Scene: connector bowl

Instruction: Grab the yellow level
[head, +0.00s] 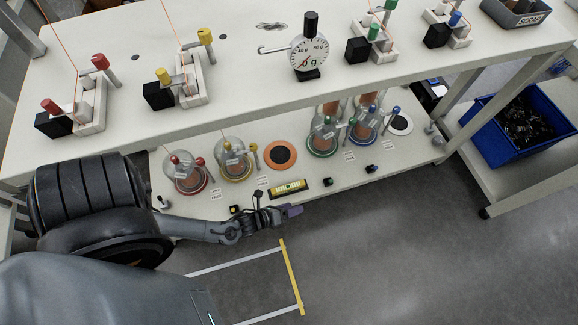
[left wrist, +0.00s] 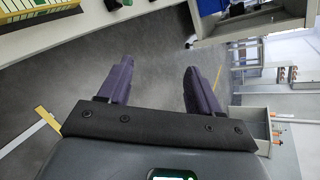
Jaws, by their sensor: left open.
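The yellow level (head: 287,188) lies on the lower white shelf near its front edge, in front of the orange disc. In the left wrist view part of the level (left wrist: 42,20) shows at the top left corner, outside the jaws. My left gripper (head: 292,210) is just in front of the shelf edge, a little nearer than the level and apart from it. In the left wrist view the purple fingers of my left gripper (left wrist: 156,75) are spread with nothing between them. My right gripper is in neither view.
Glass jars with red (head: 187,174), yellow (head: 235,164), green and blue fittings stand on the lower shelf. An orange disc (head: 280,155) lies behind the level. The upper shelf (head: 240,75) overhangs the back and holds a dial gauge (head: 309,52).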

